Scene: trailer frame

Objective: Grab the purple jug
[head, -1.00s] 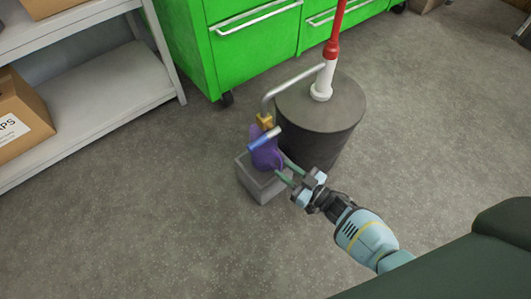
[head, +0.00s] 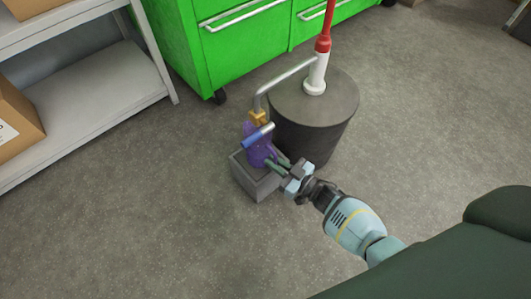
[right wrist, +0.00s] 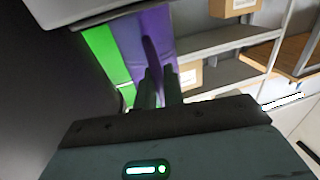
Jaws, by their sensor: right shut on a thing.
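The purple jug (head: 257,152) stands on a small grey block (head: 257,181) on the floor, under the spout of a pump. A blue cylinder-shaped part (head: 258,135) crosses its upper front. My right gripper (head: 274,163) reaches in from the lower right, its green fingers shut on the jug's right side. In the right wrist view the two fingers (right wrist: 159,88) are close together on a purple part of the jug (right wrist: 150,45). My left gripper is not in view.
A dark drum (head: 313,115) with a red and white pump (head: 317,70) stands right behind the jug. Its grey spout (head: 285,77) ends in a yellow piece (head: 257,117) above the jug. A green cabinet (head: 180,45) and grey shelf (head: 85,105) stand behind. Floor at front left is clear.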

